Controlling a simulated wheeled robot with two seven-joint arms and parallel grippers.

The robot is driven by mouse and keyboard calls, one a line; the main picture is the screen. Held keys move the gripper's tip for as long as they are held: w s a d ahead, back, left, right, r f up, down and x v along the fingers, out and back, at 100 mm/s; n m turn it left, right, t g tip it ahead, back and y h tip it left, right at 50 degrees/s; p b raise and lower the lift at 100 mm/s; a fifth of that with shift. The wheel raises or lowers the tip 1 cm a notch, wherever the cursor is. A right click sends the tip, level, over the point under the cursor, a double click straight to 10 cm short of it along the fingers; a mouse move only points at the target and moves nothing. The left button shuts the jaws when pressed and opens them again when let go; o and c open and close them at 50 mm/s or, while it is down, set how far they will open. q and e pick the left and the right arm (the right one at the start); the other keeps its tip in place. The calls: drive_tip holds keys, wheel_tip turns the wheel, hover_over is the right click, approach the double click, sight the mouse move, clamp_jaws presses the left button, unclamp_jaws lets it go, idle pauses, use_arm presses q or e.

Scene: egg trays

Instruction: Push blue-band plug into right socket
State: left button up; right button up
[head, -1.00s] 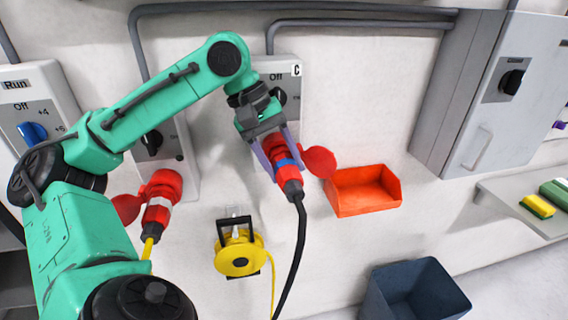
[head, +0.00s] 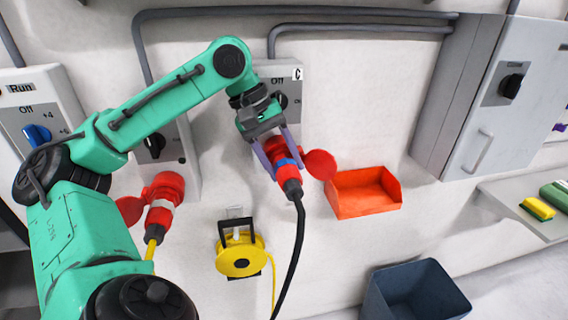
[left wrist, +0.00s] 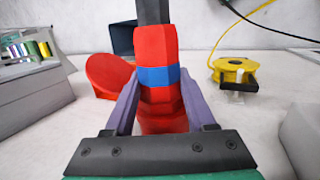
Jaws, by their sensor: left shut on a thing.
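The blue-band plug (head: 287,172) is red with a blue ring and a black cable running down from it. It also shows upright in the left wrist view (left wrist: 157,50). My left gripper (head: 276,152) is shut on it, with purple fingers on both sides. The plug's front end is at the right socket under the box marked C (head: 290,72). The socket's round red lid (head: 320,164) stands open beside the plug. The gripper hides most of the socket, so I cannot tell how deep the plug sits. My right gripper is not in view.
A second red plug with a white band (head: 161,210) and yellow cable sits at the left socket. A yellow cable reel (head: 240,256) hangs below. An orange bin (head: 364,207) is mounted on the wall to the right. A grey cabinet (head: 456,120) stands out farther right.

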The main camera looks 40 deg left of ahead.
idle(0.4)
use_arm(q)
drive_tip(key=o, duration=0.9)
drive_tip(key=shift+a, duration=0.1)
drive_tip(key=p+v, duration=0.6)
drive_tip(key=v, duration=0.8)
drive_tip(key=shift+s+a+r, duration=0.15)
drive_tip(key=shift+r, duration=0.05)
